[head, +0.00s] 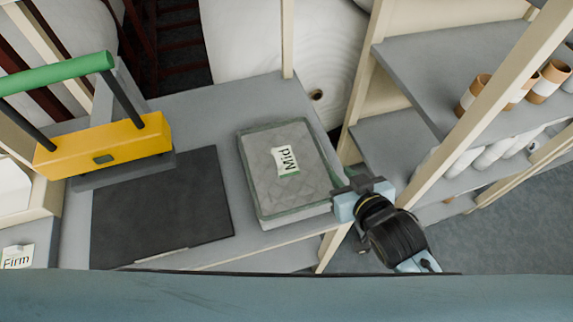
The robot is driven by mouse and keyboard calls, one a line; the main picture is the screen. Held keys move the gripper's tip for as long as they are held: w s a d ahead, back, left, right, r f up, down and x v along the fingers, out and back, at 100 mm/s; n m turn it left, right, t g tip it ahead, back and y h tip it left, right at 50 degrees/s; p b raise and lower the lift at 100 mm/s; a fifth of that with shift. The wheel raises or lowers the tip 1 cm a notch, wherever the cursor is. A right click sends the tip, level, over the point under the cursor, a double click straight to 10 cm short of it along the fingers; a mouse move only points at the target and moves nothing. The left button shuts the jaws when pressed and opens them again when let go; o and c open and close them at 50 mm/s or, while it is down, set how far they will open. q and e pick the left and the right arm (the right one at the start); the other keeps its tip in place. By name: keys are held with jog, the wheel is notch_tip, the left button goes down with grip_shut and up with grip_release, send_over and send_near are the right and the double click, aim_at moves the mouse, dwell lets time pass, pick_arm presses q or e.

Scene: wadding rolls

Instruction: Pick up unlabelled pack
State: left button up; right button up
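A grey quilted pack (270,165) in a clear, green-edged wrap lies flat on the grey bench (205,115). It bears a white label (287,160) reading "Mid". No unlabelled pack can be made out. My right gripper (344,199) is at the pack's lower right edge, by the bench's right side. It overlaps the pack's corner in the picture; I cannot tell if it touches or grips it. Its finger gap is not clear. My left gripper is not in view.
A yellow sealer-like device (105,146) with a green handle stands left, behind a dark mat (160,208). A "Firm" label (18,257) shows lower left. Wooden posts and grey shelves (455,65) with rolls stand close right of my gripper. Large white rolls (245,40) stand behind.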

aim_at(322, 153)
jog(key=b+x, duration=0.1)
jog(key=x, duration=0.9)
jog(key=shift+w+f, duration=0.1)
jog(key=shift+w, duration=0.1)
grip_shut()
